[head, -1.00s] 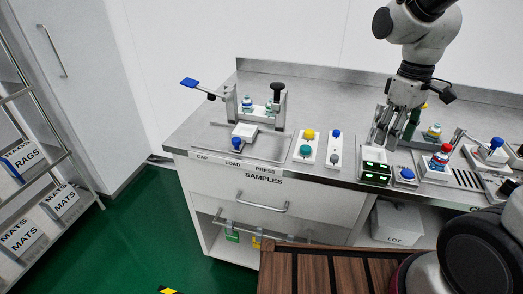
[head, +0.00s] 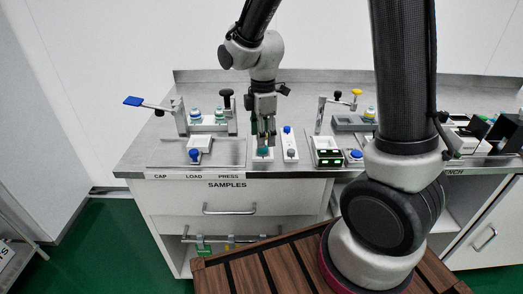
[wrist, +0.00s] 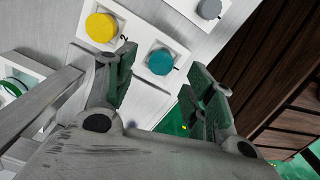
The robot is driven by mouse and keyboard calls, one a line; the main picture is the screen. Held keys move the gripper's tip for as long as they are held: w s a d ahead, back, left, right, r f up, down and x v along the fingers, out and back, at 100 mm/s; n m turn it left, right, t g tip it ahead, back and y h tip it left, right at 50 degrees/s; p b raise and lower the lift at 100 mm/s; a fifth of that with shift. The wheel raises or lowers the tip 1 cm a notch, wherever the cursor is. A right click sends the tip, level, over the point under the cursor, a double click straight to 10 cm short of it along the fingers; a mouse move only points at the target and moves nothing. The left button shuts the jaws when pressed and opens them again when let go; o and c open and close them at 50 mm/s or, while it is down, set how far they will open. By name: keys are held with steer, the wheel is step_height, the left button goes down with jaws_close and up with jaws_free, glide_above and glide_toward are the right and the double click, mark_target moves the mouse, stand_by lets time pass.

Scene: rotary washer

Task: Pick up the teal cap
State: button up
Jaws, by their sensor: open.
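The teal cap (head: 264,153) sits at the near end of a small white holder (head: 256,158) near the front edge of the bench. My gripper (head: 263,140) is above it, pointing down, and hides part of the cap and holder in the head view. In the wrist view the teal cap (wrist: 161,62) shows whole, between my open, empty green-padded fingers (wrist: 162,70). I cannot tell the exact height gap. A yellow cap (wrist: 100,27) sits in the same holder, beside the left finger.
Right of the holder stands another white strip with a blue cap (head: 287,129) and a grey cap (wrist: 209,8). A press fixture with a blue lever (head: 133,101) is on the left. A green-lit display box (head: 328,151) stands to the right.

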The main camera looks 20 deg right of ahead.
mark_target(263, 151)
step_height(263, 151, down, 4)
steer(key=shift+s+r, duration=0.1)
steer(key=c, duration=0.8)
